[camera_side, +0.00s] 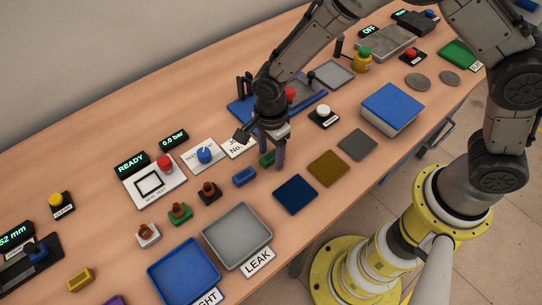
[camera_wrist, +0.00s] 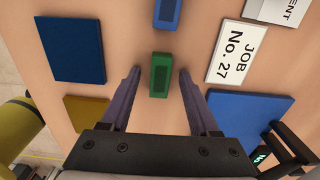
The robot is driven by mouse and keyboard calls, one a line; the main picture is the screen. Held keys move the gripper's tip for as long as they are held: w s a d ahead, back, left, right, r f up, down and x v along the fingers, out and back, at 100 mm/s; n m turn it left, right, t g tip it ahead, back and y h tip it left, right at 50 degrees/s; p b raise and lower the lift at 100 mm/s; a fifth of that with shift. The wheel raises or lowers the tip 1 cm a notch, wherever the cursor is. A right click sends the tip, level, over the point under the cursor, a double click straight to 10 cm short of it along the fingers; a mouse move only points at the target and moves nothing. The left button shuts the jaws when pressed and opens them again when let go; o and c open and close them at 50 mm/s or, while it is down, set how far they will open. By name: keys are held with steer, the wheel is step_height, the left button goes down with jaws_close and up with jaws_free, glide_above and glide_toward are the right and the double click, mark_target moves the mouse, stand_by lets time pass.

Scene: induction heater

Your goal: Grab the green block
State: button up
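The green block (camera_wrist: 160,75) lies on the wooden table between the two fingers of my gripper (camera_wrist: 158,78) in the wrist view. There is a visible gap on each side of the block, so the fingers are open and do not touch it. In the side view my gripper (camera_side: 274,160) points down at the table, and the green block (camera_side: 267,158) shows partly behind its fingers. I cannot tell the exact height of the fingertips over the table.
A blue block (camera_side: 244,176) lies close by; it also shows in the wrist view (camera_wrist: 167,13). A dark blue square (camera_side: 295,194), a sign reading JOB No. 27 (camera_wrist: 237,53) and a blue plate (camera_wrist: 245,115) are around. Grey (camera_side: 237,236) and blue trays (camera_side: 184,272) stand at the front.

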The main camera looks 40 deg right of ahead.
jaws_close()
steer(key=shift+r, duration=0.15)
